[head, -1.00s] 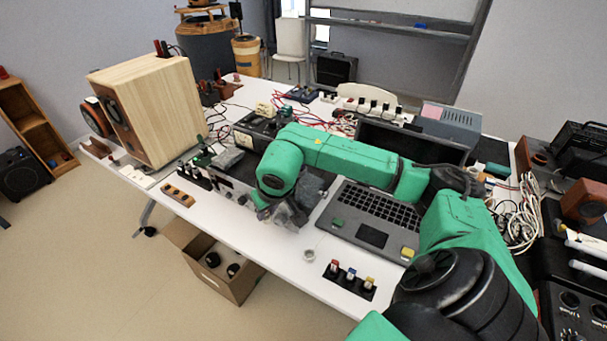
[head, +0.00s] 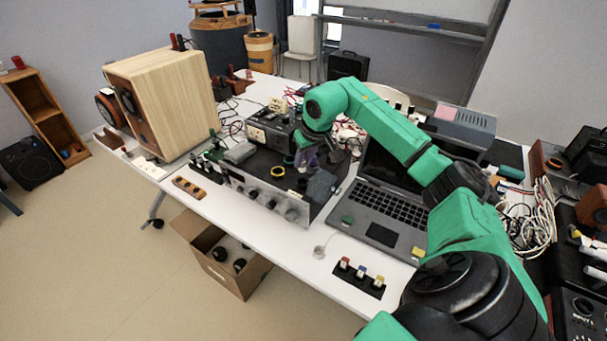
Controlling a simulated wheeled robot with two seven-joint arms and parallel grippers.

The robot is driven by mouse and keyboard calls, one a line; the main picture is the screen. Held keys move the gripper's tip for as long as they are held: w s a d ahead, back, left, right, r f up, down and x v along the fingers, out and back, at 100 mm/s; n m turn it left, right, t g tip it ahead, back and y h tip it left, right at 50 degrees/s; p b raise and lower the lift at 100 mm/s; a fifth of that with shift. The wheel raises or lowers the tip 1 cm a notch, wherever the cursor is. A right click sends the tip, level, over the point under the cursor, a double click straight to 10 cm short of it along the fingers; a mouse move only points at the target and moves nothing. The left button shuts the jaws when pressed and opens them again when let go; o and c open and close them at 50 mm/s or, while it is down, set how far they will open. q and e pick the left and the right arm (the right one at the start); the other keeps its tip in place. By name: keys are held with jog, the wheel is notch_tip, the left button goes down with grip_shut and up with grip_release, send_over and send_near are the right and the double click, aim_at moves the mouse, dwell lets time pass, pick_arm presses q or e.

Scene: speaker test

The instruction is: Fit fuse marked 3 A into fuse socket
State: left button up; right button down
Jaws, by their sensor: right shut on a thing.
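My right gripper (head: 306,158) is over the top of the grey-faced amplifier (head: 268,195), pointing down. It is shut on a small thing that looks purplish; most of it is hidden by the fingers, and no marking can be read. A black holder (head: 358,279) at the table's front edge bears three small pieces with a red top (head: 345,262), a blue top (head: 362,271) and a yellow top (head: 379,280); their markings are too small to read. I cannot make out the fuse socket for certain. A yellow ring (head: 278,171) lies on the amplifier's dark top, left of the gripper. My left gripper is not in view.
An open laptop (head: 378,213) lies right of the amplifier. A wooden speaker (head: 165,100) stands on the left of the white table (head: 290,257). Cables and a grey box (head: 462,128) are behind. A cardboard box (head: 218,260) is on the floor.

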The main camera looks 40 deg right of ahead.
aim_at(304, 171)
notch_tip(304, 171, down, 5)
jog(key=shift+a+f+p, duration=0.1)
jog(key=shift+p, duration=0.3)
jog(key=shift+f+b, duration=0.25)
jog(key=shift+b, duration=0.1)
jog(key=c, duration=1.1)
grip_release()
jog(key=shift+c, duration=0.2)
jog(key=o, duration=0.4)
jog(key=shift+r, duration=0.6)
jog(key=b+v, duration=0.1)
jog(key=v, duration=1)
jog(key=shift+s+r, duration=0.2)
